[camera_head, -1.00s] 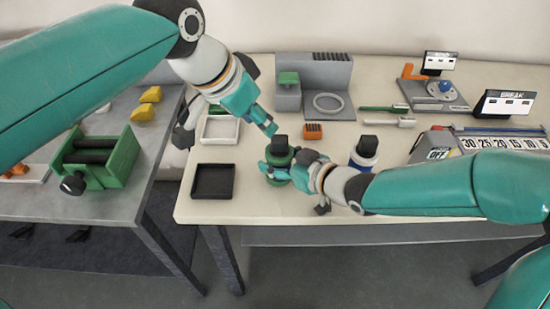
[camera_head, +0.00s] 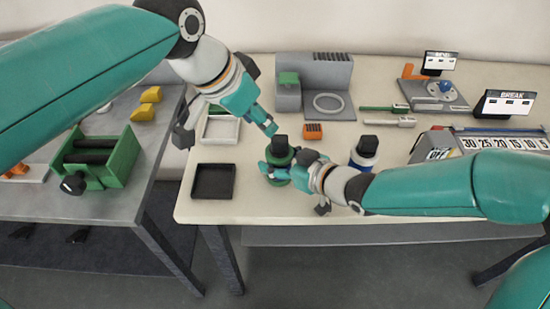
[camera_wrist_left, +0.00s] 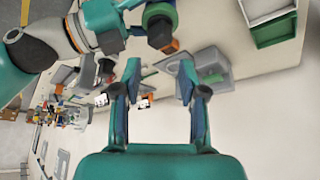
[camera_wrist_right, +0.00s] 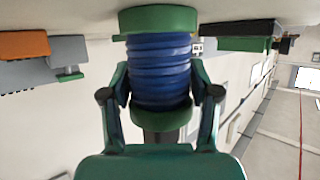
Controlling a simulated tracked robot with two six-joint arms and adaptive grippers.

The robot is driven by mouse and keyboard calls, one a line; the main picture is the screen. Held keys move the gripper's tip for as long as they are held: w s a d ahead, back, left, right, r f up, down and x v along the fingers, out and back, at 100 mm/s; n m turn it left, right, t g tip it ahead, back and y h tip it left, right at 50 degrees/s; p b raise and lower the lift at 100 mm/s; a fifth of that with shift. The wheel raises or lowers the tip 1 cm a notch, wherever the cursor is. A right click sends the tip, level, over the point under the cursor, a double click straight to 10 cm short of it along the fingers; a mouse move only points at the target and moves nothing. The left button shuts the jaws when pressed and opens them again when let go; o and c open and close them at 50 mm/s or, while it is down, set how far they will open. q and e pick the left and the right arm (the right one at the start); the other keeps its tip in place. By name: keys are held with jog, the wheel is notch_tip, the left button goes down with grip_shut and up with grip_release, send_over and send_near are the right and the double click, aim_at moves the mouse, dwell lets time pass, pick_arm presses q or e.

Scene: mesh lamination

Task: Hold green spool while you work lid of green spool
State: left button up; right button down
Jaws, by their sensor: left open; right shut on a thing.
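The green spool (camera_head: 277,171) stands on the cream table, with a black knob (camera_head: 281,145) on its top. In the right wrist view its blue winding (camera_wrist_right: 160,70) shows between two green flanges. My right gripper (camera_wrist_right: 160,92) is shut on the spool, one finger on each side of it. My left gripper (camera_head: 266,124) is open and empty, just above and left of the black knob in the head view. In the left wrist view its fingers (camera_wrist_left: 158,72) stand apart with nothing between them, and the black knob (camera_wrist_left: 160,33) shows beyond them.
A second spool (camera_head: 363,157) with a black top stands to the right. A black tray (camera_head: 212,196) and a white tray (camera_head: 221,140) lie to the left. A small orange block (camera_head: 313,131) and a grey fixture (camera_head: 340,70) stand behind. The right forearm crosses the table's front.

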pick_arm(q)
jog(key=o, duration=0.4)
jog(key=shift+o, duration=0.4)
jog(key=shift+n, duration=0.3)
pick_arm(e)
jog(key=shift+d, duration=0.1)
pick_arm(q)
jog(key=n+y, duration=0.4)
jog(key=n, duration=0.4)
send_near(280, 139)
jog(key=x, duration=1)
jog(key=shift+w+f, duration=0.2)
jog(key=shift+f, duration=0.15)
